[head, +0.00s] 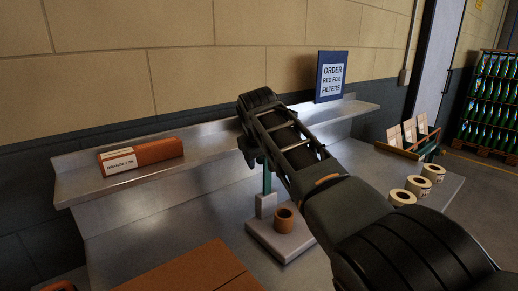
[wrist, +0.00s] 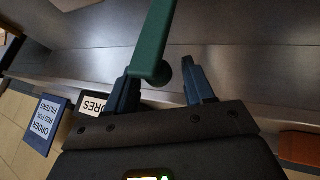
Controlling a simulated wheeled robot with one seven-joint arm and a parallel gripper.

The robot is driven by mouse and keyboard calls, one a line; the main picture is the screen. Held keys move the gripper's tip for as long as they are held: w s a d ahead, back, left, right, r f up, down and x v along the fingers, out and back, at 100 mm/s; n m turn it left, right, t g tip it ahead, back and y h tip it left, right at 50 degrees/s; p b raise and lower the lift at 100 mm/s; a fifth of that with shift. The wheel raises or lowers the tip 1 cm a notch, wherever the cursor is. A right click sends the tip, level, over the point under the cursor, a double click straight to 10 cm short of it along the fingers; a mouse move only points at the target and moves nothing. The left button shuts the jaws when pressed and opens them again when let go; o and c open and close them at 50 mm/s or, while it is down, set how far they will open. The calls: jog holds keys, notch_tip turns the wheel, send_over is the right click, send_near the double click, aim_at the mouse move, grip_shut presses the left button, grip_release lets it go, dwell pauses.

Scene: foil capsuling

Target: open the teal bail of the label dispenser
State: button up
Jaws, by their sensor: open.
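In the wrist view, a teal-green bar (wrist: 152,40), apparently the bail, runs from the top edge down to between my fingers. A round dark green knob sits at its lower end. My gripper (wrist: 161,72) is open, with the bar's end between its fingers, nearer the left finger; I cannot tell whether they touch. In the head view, a green post (head: 267,183) rises from a pale base (head: 298,242), apparently the label dispenser. My arm hides its upper part and most of my gripper. A brown roll (head: 284,219) sits on the base.
A steel shelf (head: 215,150) runs along the wall behind, with an orange box (head: 158,151) and a blue sign (head: 331,76). Several label rolls (head: 402,197) and a rack of cards (head: 409,133) stand on the right. A brown board (head: 200,270) lies in front.

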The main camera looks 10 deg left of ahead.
jog(key=v, duration=0.6)
jog(key=shift+s, duration=0.1)
